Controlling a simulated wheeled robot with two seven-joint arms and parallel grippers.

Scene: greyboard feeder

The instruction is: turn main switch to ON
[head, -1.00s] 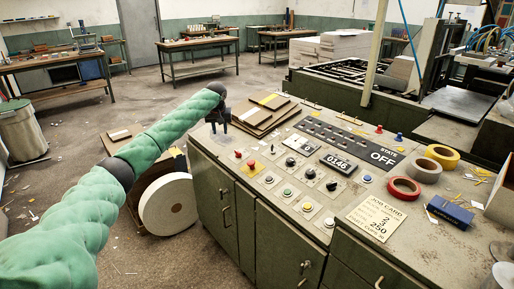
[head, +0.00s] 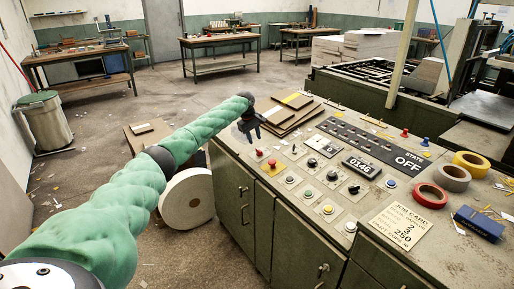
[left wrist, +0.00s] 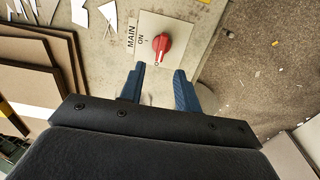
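The main switch is a red rotary knob (left wrist: 162,43) on a pale plate marked MAIN, ON and O in the left wrist view. Its lower end points near the O. In the head view the small red knob (head: 259,152) sits near the console's far left corner. My left gripper (head: 252,135) is just beyond the knob, above the console top. In the left wrist view its two blue fingers (left wrist: 159,80) are apart with nothing between them, their tips just short of the plate. The display (head: 408,160) reads STATE OFF. My right gripper is not in view.
A red button on a yellow plate (head: 272,165) is close to the knob. Brown boards (head: 290,112) lie beside the gripper. Further along the console (head: 375,262) are several buttons, a counter reading 0146 (head: 361,168), tape rolls (head: 429,196) and a job card (head: 407,221).

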